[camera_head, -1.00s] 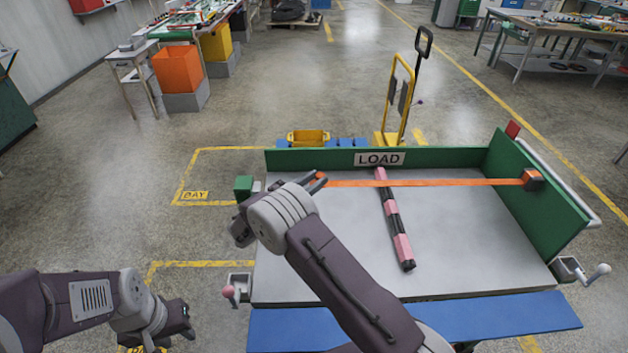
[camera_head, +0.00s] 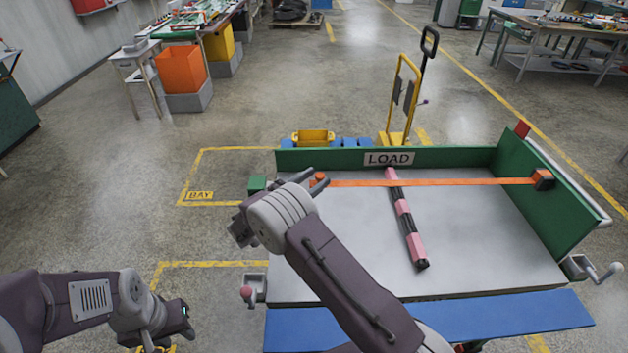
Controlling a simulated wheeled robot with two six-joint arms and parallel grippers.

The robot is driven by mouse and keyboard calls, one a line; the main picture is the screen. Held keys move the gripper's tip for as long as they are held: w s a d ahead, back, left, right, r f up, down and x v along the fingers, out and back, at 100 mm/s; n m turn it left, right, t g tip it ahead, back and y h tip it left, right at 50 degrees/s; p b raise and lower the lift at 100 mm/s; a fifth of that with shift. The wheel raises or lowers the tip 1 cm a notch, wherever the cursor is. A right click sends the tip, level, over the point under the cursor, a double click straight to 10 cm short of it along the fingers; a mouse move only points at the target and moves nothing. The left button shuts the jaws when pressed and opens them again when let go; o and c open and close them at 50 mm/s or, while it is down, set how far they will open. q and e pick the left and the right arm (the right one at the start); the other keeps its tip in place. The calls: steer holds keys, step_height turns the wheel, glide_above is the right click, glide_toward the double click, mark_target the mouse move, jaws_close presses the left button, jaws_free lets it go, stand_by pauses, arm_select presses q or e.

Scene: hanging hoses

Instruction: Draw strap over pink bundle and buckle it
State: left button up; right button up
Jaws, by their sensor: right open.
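The orange strap (camera_head: 465,182) runs nearly straight from an orange and black holder (camera_head: 542,180) on the right green wall, across the pink and black bundle (camera_head: 404,210), to an orange end piece (camera_head: 319,180) at the left. The bundle lies lengthwise on the grey deck under the strap. My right gripper (camera_head: 303,180) is open beside the strap's end piece; whether it touches it I cannot tell. A green block (camera_head: 257,184) stands at the deck's left edge, partly behind my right wrist. My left gripper (camera_head: 170,335) is low at the left, away from the deck, its fingers unclear.
The grey deck (camera_head: 490,240) has a green back wall with a LOAD sign (camera_head: 389,158) and a blue front edge (camera_head: 540,314). A pink-knobbed lever (camera_head: 248,291) sits at the left edge and a crank (camera_head: 607,270) at the right. A yellow trolley (camera_head: 399,100) stands behind.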

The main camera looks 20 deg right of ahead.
steer(key=shift+f, duration=0.1)
steer(key=b+v, duration=0.1)
steer(key=v, duration=0.8)
